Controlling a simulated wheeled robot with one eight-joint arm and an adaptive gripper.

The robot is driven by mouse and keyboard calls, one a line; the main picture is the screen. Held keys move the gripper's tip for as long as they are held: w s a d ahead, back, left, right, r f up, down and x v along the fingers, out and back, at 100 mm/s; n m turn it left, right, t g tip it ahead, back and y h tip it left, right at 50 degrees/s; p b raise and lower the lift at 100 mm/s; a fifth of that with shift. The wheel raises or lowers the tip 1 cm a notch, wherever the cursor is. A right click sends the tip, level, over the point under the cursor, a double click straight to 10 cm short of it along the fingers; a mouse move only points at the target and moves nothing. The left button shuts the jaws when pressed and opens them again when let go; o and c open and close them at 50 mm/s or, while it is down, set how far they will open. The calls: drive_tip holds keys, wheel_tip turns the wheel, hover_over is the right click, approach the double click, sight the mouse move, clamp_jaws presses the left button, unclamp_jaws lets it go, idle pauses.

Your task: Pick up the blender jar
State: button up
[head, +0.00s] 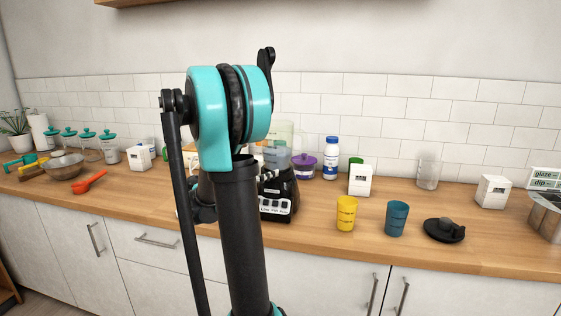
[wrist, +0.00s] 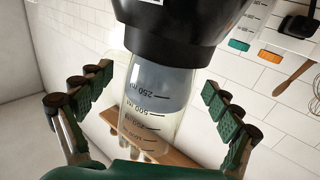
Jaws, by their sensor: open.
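The blender jar (wrist: 152,95) is clear, with dark measuring marks, and sits between my gripper's two fingers in the wrist view. My gripper (wrist: 158,80) is open, with a padded finger on each side and a visible gap to the jar. The black blender base (wrist: 178,30) joins the jar at the top of this tilted view. In the head view the blender base (head: 279,197) stands on the counter, and the jar (head: 284,132) shows pale and see-through above it, partly behind my arm.
Right of the blender on the wooden counter (head: 315,226) stand a yellow cup (head: 346,213), a teal cup (head: 396,218) and a black lid (head: 444,230). Behind are a purple pot (head: 304,166), a white bottle (head: 330,158) and a white box (head: 360,180). A metal bowl (head: 64,167) is left.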

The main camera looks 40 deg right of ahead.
drive_tip(key=shift+w+d+r, duration=0.1)
drive_tip(key=shift+w+d, duration=0.15)
drive_tip(key=shift+d, duration=0.7)
drive_tip(key=shift+w+d+f, duration=0.1)
drive_tip(key=shift+w+d, duration=0.1)
drive_tip(key=shift+d, duration=0.75)
drive_tip(key=shift+w+d+r, duration=0.1)
drive_tip(key=shift+w+d, duration=0.15)
drive_tip(key=shift+d, duration=0.7)
drive_tip(key=shift+c, duration=0.2)
drive_tip(key=c, duration=1.4)
